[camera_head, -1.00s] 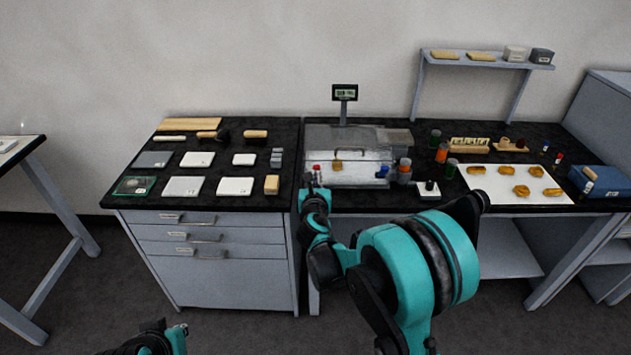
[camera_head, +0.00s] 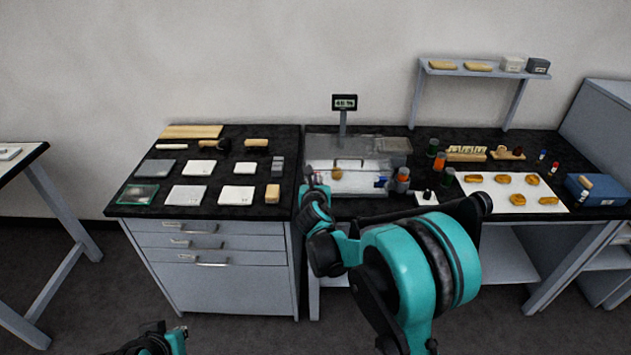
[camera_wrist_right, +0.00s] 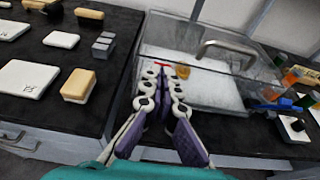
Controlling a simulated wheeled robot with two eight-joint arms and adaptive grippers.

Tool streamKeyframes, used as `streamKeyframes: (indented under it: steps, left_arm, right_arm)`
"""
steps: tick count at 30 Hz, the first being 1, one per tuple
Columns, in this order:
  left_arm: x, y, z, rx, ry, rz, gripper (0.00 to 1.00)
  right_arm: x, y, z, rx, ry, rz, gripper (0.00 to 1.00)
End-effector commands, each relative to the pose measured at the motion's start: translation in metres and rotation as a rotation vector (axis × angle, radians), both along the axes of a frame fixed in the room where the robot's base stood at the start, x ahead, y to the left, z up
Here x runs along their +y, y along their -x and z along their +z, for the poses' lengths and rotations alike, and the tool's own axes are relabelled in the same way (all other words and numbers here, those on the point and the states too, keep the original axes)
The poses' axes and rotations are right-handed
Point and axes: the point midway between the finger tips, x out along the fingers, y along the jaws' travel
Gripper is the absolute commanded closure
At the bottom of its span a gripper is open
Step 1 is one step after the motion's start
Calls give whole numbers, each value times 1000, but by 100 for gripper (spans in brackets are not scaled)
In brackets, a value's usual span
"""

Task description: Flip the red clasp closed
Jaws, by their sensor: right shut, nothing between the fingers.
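The clear box (camera_head: 356,146) stands on the black bench, with a pale inside and a metal handle on its lid. The red clasp (camera_wrist_right: 162,63) is at the box's front left in the right wrist view, just beyond my right fingertips. The fingers partly cover it, so I cannot tell its exact angle or whether they touch it. My right gripper (camera_head: 308,188) is shut and empty at the front left of the box; it also shows in the right wrist view (camera_wrist_right: 163,78). My left arm shows only at the bottom left, without its fingers.
A blue clasp (camera_head: 381,181) is at the box's front right. Pale tiles (camera_head: 237,194) and a wooden-topped block (camera_wrist_right: 78,85) lie to the left.

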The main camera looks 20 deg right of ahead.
Motion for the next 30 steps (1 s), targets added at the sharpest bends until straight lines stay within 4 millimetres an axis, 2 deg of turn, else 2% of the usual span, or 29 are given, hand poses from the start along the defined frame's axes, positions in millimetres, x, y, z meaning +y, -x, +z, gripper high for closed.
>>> streamKeyframes:
  steps: [11,20,30]
  left_arm:
    - [0,0,9,0,0,0,100]
    - [0,0,9,0,0,0,100]
    - [0,0,19,0,0,0,100]
  right_arm:
    - [-7,-22,14,0,1,-2,100]
    - [-7,-21,15,0,0,-1,100]
    - [-6,-21,29,-1,1,-1,100]
